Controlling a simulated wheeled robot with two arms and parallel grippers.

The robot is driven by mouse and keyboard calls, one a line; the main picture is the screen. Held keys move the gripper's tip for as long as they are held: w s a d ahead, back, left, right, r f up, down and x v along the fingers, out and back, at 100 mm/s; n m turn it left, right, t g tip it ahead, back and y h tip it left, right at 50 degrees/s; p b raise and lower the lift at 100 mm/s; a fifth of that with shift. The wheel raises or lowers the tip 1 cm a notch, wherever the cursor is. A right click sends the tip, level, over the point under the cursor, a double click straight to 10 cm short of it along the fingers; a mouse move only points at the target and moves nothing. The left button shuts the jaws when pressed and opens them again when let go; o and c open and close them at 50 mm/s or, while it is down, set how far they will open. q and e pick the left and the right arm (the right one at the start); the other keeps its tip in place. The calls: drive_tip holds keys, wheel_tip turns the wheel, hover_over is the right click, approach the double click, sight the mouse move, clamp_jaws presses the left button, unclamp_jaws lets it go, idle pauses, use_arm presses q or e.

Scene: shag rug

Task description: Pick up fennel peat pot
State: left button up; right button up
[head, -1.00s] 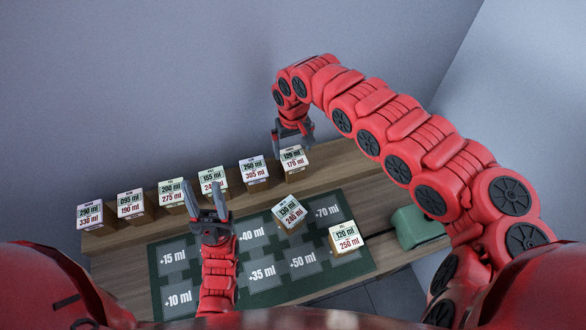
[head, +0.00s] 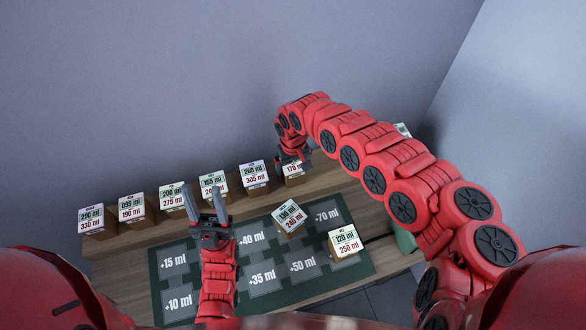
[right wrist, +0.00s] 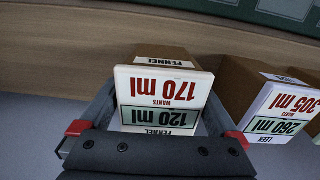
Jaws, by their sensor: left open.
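My left gripper (head: 209,205) is open and empty, above the dark green mat (head: 188,240).
Several similar labelled pots stand in a row to the left, the leek pot (right wrist: 270,100) being closest. Two pots, one tilted (head: 289,217) and one at the right edge (head: 345,243), stand on the mat. A green object (head: 404,240) is partly behind my right arm.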

drive_tip(key=c, duration=1.3)
drive_tip(key=shift+o, duration=0.2)
